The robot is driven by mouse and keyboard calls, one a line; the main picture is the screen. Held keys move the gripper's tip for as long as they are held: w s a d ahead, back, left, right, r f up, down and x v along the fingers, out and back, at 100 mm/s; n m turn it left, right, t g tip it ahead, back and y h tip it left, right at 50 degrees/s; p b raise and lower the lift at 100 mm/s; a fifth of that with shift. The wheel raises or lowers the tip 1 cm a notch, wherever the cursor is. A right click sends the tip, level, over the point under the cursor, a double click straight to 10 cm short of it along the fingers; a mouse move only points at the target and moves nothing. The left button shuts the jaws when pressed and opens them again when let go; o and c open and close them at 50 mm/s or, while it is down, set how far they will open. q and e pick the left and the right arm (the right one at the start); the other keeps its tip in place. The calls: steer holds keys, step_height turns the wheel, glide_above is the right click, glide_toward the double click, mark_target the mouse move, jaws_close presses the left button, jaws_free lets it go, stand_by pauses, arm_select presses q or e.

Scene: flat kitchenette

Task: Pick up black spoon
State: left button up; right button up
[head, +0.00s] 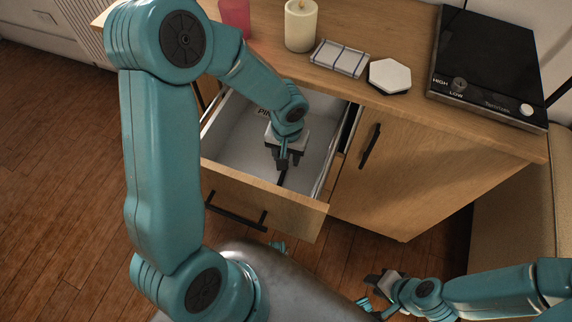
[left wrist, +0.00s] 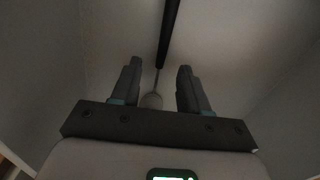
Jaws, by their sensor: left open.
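The black spoon lies on the floor of the open drawer (head: 228,128). In the left wrist view its dark handle (left wrist: 170,30) runs up away from me, and its thin neck and greyish bowl (left wrist: 152,100) show between my fingers. In the head view only a short dark piece of the spoon (head: 283,178) shows, just below my left gripper (head: 286,165). My left gripper reaches down into the drawer. Its two fingers (left wrist: 160,68) are open, one on each side of the spoon. My right gripper (head: 372,287) is low at the right, away from the drawer, with nothing visible in it.
On the wooden counter (head: 400,105) stand a candle (head: 300,25), a pink cup (head: 235,15), a folded cloth (head: 340,58), a white hexagonal coaster (head: 390,76) and a black hotplate (head: 490,65).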

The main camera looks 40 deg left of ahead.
arm_select(q)
steer(key=shift+w+f, duration=0.1)
steer(key=shift+f, duration=0.85)
jaws_close()
steer(key=shift+r, duration=0.15)
